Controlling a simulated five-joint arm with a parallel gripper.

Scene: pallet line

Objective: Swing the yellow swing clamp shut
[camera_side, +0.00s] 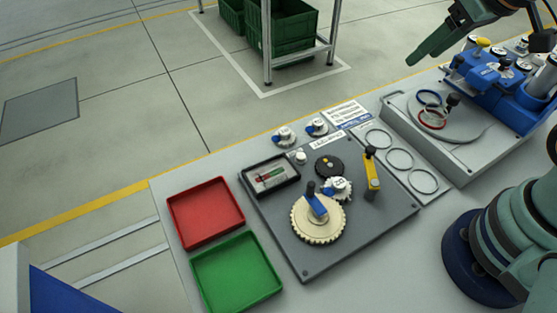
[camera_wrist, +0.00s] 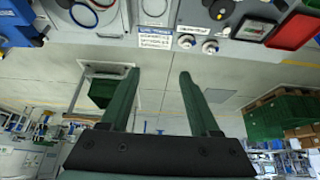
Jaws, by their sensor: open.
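The yellow swing clamp (camera_side: 372,178) stands near the right edge of a dark grey plate (camera_side: 320,258) in the side view. It has a black knob at its upper end, and its arm appears turned away from the large cream gear (camera_side: 318,219). A blue clamp (camera_side: 316,205) lies over that gear. My gripper (camera_side: 412,62) is high at the upper right, well away from the yellow clamp. In the wrist view my gripper (camera_wrist: 158,72) is open with nothing between its fingers. I cannot clearly make out the yellow clamp there.
A red tray (camera_side: 242,217) and a green tray (camera_side: 278,292) lie left of the plate. A black gear (camera_side: 328,161), a white gear (camera_side: 347,193) and a gauge (camera_side: 271,175) sit nearby. A blue fixture (camera_side: 490,78) stands at the right.

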